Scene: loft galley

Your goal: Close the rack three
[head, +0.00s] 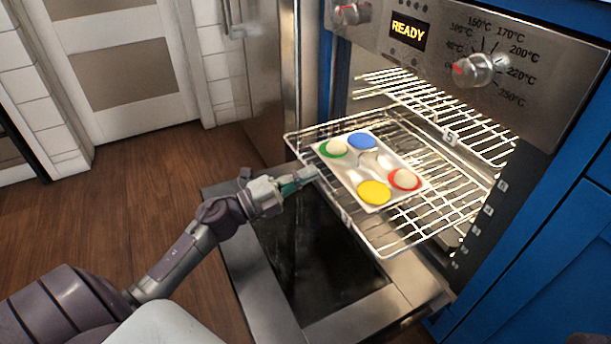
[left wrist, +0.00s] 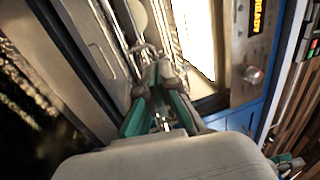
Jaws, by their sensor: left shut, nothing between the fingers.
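A wire rack (head: 400,235) is pulled out of the oven and sticks out over the lowered oven door (head: 320,290). A small mark on its front bar is too small to read. A pale tray (head: 350,172) with blue, green, yellow and red round pieces sits on it. My left gripper (head: 314,173) is shut and empty at the rack's front left edge, close to the front bar; I cannot tell if it touches. Its closed fingers (left wrist: 160,72) show beside the rack wires in the left wrist view. A small dark and green part at that view's lower right may be my right gripper (left wrist: 285,163).
Another rack (head: 440,105), tagged 5, sits higher inside the lit oven. The control panel (head: 470,50) reads READY. A blue cabinet (head: 560,250) stands to the right, a steel appliance (head: 270,75) to the left. Wood floor (head: 110,200) is clear at left.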

